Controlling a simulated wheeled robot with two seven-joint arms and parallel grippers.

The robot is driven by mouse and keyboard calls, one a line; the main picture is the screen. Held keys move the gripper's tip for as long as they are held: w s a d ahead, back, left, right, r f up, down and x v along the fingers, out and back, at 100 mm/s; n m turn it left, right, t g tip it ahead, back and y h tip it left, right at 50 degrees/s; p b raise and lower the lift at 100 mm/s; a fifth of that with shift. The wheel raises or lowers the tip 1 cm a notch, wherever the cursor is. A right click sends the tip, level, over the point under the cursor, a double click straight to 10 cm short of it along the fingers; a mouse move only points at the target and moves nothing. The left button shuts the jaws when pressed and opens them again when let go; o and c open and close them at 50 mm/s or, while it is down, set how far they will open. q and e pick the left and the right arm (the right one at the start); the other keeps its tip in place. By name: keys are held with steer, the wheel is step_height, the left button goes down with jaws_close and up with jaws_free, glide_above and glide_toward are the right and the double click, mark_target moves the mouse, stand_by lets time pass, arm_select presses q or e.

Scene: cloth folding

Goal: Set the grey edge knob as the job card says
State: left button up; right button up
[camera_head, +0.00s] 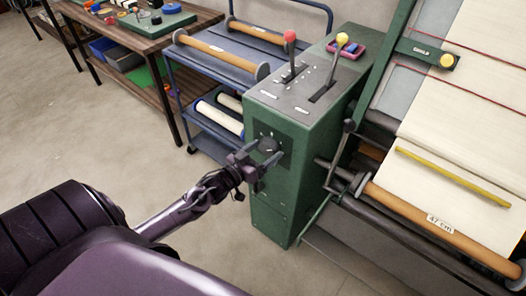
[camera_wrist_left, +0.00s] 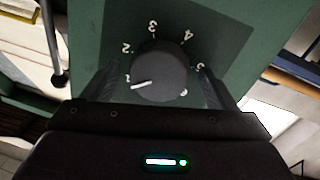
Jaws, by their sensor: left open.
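The round dark grey knob (camera_head: 268,144) is on a dark plate on the front of the green cabinet (camera_head: 270,205). In the left wrist view the knob (camera_wrist_left: 162,70) has a white pointer mark at its lower left, close to the figure 1. White figures run around it, with 2, 3 and 4 clear and others partly hidden. My left gripper (camera_head: 264,157) is open in front of the knob. In the wrist view its fingers (camera_wrist_left: 156,86) stand either side of the knob, with gaps visible. My right gripper is not in view. I cannot make out a job card.
A red-knobbed lever (camera_head: 290,37) and a yellow-knobbed lever (camera_head: 342,40) rise from the cabinet top. A blue trolley (camera_head: 215,82) with rollers stands behind it. The loom-like frame with cloth (camera_head: 450,130) and a roller (camera_head: 430,222) stands close on the right. Floor is clear at left.

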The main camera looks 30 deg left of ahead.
arm_select(q)
steer(key=shift+c, duration=1.2)
steer(key=c, duration=0.8)
steer(key=shift+o, duration=0.2)
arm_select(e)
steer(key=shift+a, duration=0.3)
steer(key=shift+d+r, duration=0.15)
